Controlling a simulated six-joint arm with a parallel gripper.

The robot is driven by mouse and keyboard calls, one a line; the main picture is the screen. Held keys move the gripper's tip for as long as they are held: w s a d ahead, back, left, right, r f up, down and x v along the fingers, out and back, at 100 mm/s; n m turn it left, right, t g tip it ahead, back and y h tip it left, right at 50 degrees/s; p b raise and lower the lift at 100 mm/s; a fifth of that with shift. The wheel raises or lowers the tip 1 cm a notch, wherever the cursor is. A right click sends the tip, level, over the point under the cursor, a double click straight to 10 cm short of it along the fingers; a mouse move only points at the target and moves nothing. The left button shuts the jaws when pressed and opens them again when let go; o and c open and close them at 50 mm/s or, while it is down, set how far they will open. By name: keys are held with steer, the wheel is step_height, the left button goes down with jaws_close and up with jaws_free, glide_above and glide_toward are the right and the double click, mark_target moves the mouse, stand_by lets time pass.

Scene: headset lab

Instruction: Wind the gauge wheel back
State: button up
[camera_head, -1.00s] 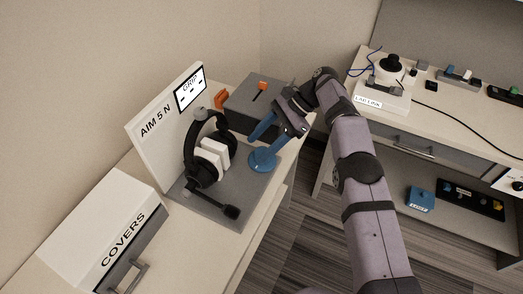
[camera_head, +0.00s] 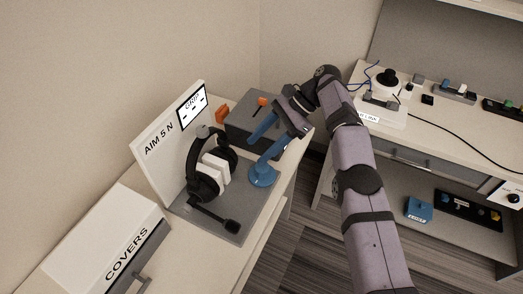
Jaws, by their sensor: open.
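The headset gauge stands on a grey base plate (camera_head: 240,234) in front of a white panel marked "AIM 5 N" (camera_head: 150,165). A black headset (camera_head: 203,190) sits over two white blocks (camera_head: 216,163). A small screen marked "GRIP" (camera_head: 192,106) is at the panel's upper corner. A blue round piece (camera_head: 262,176) stands at the plate's right; it may be the gauge wheel, but I cannot tell for sure. My gripper (camera_head: 257,150) is open, its blue fingers pointing down-left above this piece. One finger overlaps it in the picture; contact is unclear.
A grey box (camera_head: 240,135) with an orange lever (camera_head: 262,101) stands behind the gripper. An orange part (camera_head: 222,114) is beside the panel. A "COVERS" box (camera_head: 105,245) is at the front left. A bench with a "LAB LINK" unit (camera_head: 385,112) is at right.

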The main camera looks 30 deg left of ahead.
step_height(320, 180, up, 11)
steer(key=t+p, duration=0.1)
steer(key=p, duration=0.2)
glide_above(263, 167)
steer(key=w, duration=0.1)
steer(key=s+d+r+m+g+y+p, duration=0.1)
steer(key=s+r+m+g+y+p, duration=0.1)
steer(key=s+r, duration=0.2)
step_height(263, 167, down, 13)
steer(key=s+m+t+y, duration=0.3)
steer(key=m+t, duration=0.1)
steer(key=m, duration=0.3)
steer(key=w+d+f+m+t+h, duration=0.1)
steer(key=w+d+f+t+h, duration=0.1)
steer(key=w+d+f+t, duration=0.35)
steer(key=shift+g, duration=0.75)
steer(key=shift+p+x, duration=1.25)
steer(key=shift+x, duration=3.55)
steer(key=shift+w, duration=0.1)
steer(key=c, duration=1)
